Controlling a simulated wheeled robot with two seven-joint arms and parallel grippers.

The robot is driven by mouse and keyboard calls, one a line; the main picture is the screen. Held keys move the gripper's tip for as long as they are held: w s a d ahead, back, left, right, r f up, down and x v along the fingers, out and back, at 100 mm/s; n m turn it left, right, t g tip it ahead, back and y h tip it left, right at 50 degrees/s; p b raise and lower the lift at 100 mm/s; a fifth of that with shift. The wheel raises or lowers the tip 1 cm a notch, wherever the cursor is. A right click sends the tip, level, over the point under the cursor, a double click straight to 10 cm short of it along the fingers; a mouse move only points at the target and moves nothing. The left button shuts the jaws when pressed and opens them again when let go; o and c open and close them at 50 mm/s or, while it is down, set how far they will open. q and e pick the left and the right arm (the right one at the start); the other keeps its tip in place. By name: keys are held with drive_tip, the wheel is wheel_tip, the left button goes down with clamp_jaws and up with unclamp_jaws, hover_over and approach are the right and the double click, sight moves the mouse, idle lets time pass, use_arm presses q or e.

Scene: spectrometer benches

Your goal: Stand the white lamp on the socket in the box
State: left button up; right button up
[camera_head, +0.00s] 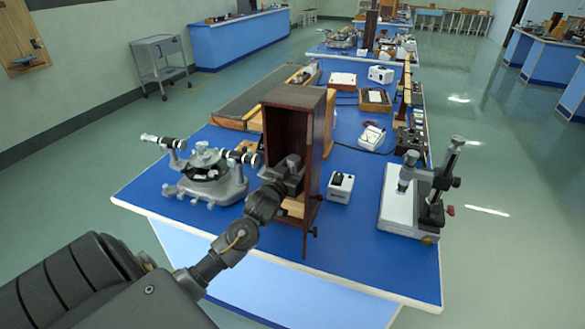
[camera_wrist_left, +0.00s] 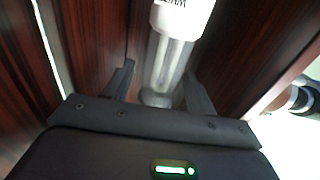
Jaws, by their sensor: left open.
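The tall dark red-brown wooden box (camera_head: 294,98) stands open-fronted near the table's front edge; its walls also fill the left wrist view (camera_wrist_left: 90,40). My left gripper (camera_head: 293,165) reaches inside the box. In the left wrist view its fingers (camera_wrist_left: 159,74) are apart, one on each side of the lamp. The lamp (camera_wrist_left: 172,62) has a white lettered cap and a clear glass tube with a darker end between the fingers. It shows no clear contact with either finger. The socket is hidden, so I cannot tell whether the lamp sits on it. My right gripper is not in view.
A grey spectrometer (camera_head: 208,175) stands left of the box. A small white power unit (camera_head: 340,187) stands close to its right, and a white-based stand (camera_head: 400,205) is further right. Blue tabletop (camera_head: 340,250) is bare in front.

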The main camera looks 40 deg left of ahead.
use_arm(q)
drive_tip(key=shift+r, duration=0.25)
drive_tip(key=b+v, duration=0.2)
drive_tip(key=v, duration=1)
drive_tip(key=shift+f, duration=0.15)
